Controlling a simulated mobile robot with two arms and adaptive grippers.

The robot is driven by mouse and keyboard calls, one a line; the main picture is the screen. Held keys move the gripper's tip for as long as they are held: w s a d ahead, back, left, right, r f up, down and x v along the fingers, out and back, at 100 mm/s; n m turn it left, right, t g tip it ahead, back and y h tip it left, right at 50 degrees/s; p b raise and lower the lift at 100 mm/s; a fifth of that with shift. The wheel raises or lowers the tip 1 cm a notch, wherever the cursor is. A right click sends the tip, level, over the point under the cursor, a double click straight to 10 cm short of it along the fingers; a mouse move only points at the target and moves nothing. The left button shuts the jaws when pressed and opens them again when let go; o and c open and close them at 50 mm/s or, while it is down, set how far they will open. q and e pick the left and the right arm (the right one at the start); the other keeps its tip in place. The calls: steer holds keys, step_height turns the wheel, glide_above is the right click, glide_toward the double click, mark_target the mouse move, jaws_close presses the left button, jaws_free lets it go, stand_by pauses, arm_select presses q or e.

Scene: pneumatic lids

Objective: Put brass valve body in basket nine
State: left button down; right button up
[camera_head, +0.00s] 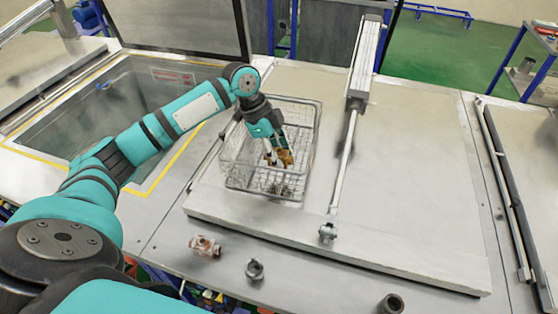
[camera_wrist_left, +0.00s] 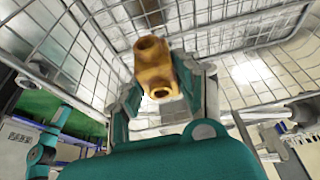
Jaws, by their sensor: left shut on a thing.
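The brass valve body (camera_head: 286,157) is a small golden fitting with round openings. My left gripper (camera_head: 277,152) is shut on it and holds it inside the wire basket (camera_head: 233,178). In the left wrist view the brass valve body (camera_wrist_left: 155,68) sits between the two fingers of my left gripper (camera_wrist_left: 165,80), with the wire mesh of the basket (camera_wrist_left: 225,38) around it. I cannot tell whether the valve body touches the basket floor. No number on the basket is readable. My right gripper is not in view.
A reddish fitting (camera_head: 205,246), a grey ring-like part (camera_head: 255,270) and a dark round part (camera_head: 391,303) stand along the front. Dark parts (camera_head: 280,188) lie low in the basket. A pneumatic cylinder (camera_head: 364,60) with its rod crosses the lid right of the basket. An open tank (camera_head: 100,110) is at left.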

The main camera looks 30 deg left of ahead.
arm_select(q)
steer(key=shift+f, duration=0.6)
step_height(320, 180, down, 4)
steer(key=shift+r+p, duration=0.25)
steer(key=shift+p, duration=0.35)
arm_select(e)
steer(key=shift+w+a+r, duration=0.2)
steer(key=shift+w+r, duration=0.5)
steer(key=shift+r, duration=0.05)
arm_select(q)
steer(key=shift+f, duration=0.1)
steer(key=c, duration=0.9)
jaws_free()
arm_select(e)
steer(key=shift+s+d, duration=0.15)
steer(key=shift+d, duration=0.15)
arm_select(q)
steer(key=shift+b+v, duration=1.45)
steer(key=shift+v, duration=4.65)
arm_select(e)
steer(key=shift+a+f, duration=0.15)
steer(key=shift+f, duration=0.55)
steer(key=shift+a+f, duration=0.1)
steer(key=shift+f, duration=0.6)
